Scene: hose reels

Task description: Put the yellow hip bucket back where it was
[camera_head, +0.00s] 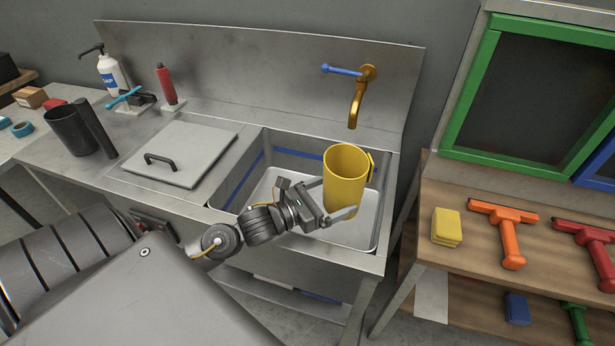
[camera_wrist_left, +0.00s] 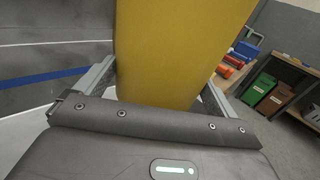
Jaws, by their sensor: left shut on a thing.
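The yellow hip bucket (camera_head: 342,185) is upright in or just over the steel sink basin (camera_head: 262,165), below the faucet. Its hook or handle faces right. My left gripper (camera_head: 335,203) is shut around the lower part of the bucket. In the left wrist view the bucket (camera_wrist_left: 180,50) fills the middle between the two fingers (camera_wrist_left: 160,85). I cannot tell whether its bottom touches the basin floor. The bucket's inside looks empty from above, but its bottom is hidden. My right gripper is not in view.
A brass faucet (camera_head: 357,100) with a blue lever hangs over the basin. A grey lid with a handle (camera_head: 180,152) lies left of it. A black bucket (camera_head: 75,130) and a soap bottle (camera_head: 112,74) stand further left. A wooden shelf (camera_head: 475,255) with squeegees and sponges is at right.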

